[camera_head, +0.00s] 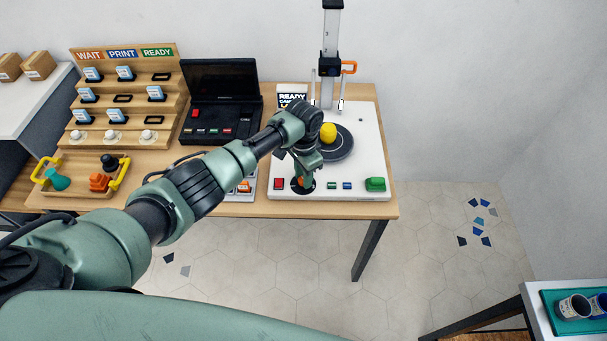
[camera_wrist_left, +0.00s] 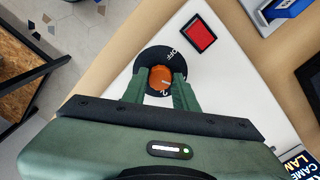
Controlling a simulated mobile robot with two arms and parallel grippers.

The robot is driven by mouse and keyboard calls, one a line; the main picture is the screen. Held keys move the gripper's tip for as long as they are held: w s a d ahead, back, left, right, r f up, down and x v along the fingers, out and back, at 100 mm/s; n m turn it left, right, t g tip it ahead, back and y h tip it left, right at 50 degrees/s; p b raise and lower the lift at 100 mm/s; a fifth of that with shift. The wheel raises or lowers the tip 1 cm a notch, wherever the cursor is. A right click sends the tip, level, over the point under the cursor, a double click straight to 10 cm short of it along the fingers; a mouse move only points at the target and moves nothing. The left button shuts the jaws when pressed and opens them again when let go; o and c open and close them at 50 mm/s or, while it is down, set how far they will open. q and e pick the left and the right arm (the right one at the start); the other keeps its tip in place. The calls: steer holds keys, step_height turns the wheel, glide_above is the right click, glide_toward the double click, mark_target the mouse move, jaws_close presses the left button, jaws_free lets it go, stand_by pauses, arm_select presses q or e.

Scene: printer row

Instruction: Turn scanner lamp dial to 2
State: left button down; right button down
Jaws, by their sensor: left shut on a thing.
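The scanner lamp dial is an orange knob on a black round plate (camera_wrist_left: 148,58) at the front left of the white scanner board (camera_head: 350,110). In the left wrist view the knob (camera_wrist_left: 160,78) sits between the green fingers of my left gripper (camera_wrist_left: 160,88), which is shut on it. A pale mark shows on the knob. My right gripper is out of view.
A red button (camera_wrist_left: 198,35) lies beside the dial. A yellow ball (camera_head: 328,133) rests on a dark disc behind my gripper. A black printer (camera_head: 220,95) and tiered rack (camera_head: 120,95) stand left.

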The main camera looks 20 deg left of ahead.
arm_select(q)
steer(key=m, duration=0.5)
steer(key=shift+r+m, duration=0.1)
steer(key=shift+m, duration=0.2)
steer(key=m, duration=0.5)
steer(key=shift+m, duration=0.4)
steer(key=c, duration=1.1)
jaws_free()
step_height(320, 180, up, 8)
steer(key=shift+f+b, duration=0.1)
steer(key=shift+b, duration=0.4)
steer(key=shift+s+d+f, duration=0.1)
